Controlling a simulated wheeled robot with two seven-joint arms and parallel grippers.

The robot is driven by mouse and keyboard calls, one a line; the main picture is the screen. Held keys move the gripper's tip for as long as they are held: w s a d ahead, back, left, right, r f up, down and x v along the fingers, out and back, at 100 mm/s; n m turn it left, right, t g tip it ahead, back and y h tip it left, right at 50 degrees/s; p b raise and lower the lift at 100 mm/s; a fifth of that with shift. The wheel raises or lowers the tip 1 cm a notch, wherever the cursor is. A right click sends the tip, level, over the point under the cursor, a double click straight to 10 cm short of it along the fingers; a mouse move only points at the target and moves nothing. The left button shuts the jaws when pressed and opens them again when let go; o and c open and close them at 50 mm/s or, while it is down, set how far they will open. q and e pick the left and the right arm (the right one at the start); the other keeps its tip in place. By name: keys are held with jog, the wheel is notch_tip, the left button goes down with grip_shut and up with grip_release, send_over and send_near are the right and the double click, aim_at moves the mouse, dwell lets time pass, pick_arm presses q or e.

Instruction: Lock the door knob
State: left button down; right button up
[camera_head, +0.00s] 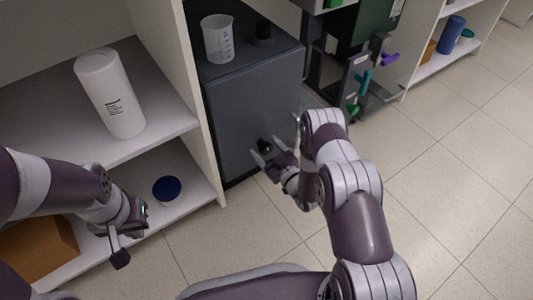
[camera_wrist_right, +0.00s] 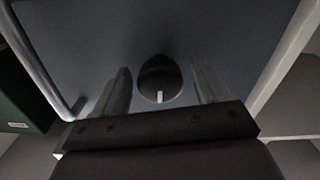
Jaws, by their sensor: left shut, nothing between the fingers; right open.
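The black door knob (camera_head: 265,146) sits on the front of a dark grey cabinet door (camera_head: 240,120). My right gripper (camera_head: 267,156) is open in front of the knob. In the right wrist view the round dark knob (camera_wrist_right: 159,78) with a small pale mark on it lies between the two spread fingers (camera_wrist_right: 160,90); no finger visibly touches it. My left gripper (camera_head: 118,256) is shut and empty, at the lower left by the shelf, away from the cabinet.
A clear beaker (camera_head: 217,40) and a small black object (camera_head: 263,30) stand on the cabinet. A white shelf at left holds a white cylinder (camera_head: 109,95), a blue bowl (camera_head: 167,188) and a brown box (camera_head: 38,248). A rig with coloured handles (camera_head: 361,82) stands right. The tiled floor is clear.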

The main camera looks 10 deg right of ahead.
jog(key=shift+w, duration=0.1)
jog(key=c, duration=1.1)
